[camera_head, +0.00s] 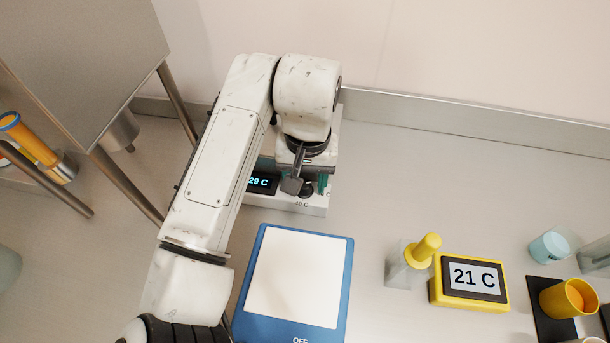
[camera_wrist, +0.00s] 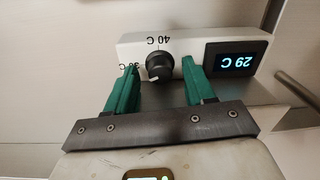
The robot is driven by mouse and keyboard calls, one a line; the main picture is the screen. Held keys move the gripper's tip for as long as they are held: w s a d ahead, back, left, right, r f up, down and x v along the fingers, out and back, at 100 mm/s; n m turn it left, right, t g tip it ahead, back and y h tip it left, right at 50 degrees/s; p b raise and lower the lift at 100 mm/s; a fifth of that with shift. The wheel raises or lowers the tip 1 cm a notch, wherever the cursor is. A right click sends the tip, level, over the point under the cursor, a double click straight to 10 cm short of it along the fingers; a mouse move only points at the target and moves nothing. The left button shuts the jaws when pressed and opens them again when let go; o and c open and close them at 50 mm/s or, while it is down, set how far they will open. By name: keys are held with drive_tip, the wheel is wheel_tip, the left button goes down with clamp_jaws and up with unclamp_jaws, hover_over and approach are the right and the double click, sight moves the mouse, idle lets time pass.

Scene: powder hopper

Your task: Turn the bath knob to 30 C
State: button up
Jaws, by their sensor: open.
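The bath (camera_head: 283,200) is a white unit at the back, partly hidden under my arm. Its dark display (camera_head: 262,183) reads 29 C; it shows upside down in the wrist view (camera_wrist: 235,60). The black knob (camera_wrist: 160,66) is on the panel beside the display, with a white mark on its lower left side in the wrist view. A 40 C label is above it, and a 30 C label is partly covered by the left finger. My gripper (camera_wrist: 160,70) is open, its green fingers on either side of the knob. Small gaps seem to show; contact is unclear.
A blue-framed scale (camera_head: 293,276) reading OFF lies in front of the bath. To the right are a yellow meter (camera_head: 469,281) reading 21 C, a yellow-handled item (camera_head: 423,250) and an orange cup (camera_head: 568,297). A metal-legged stand (camera_head: 90,80) is at left.

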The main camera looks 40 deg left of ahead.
sight(306, 184)
clamp_jaws()
drive_tip(key=shift+r+m+p, duration=0.2)
drive_tip(key=shift+m+p, duration=0.65)
drive_tip(key=shift+m, duration=0.25)
drive_tip(key=shift+f+m+p, duration=0.15)
drive_tip(key=shift+m+p, duration=0.3)
drive_tip(key=shift+m, duration=0.75)
unclamp_jaws()
wheel_tip(306, 184, up, 11)
drive_tip(key=shift+f, duration=0.15)
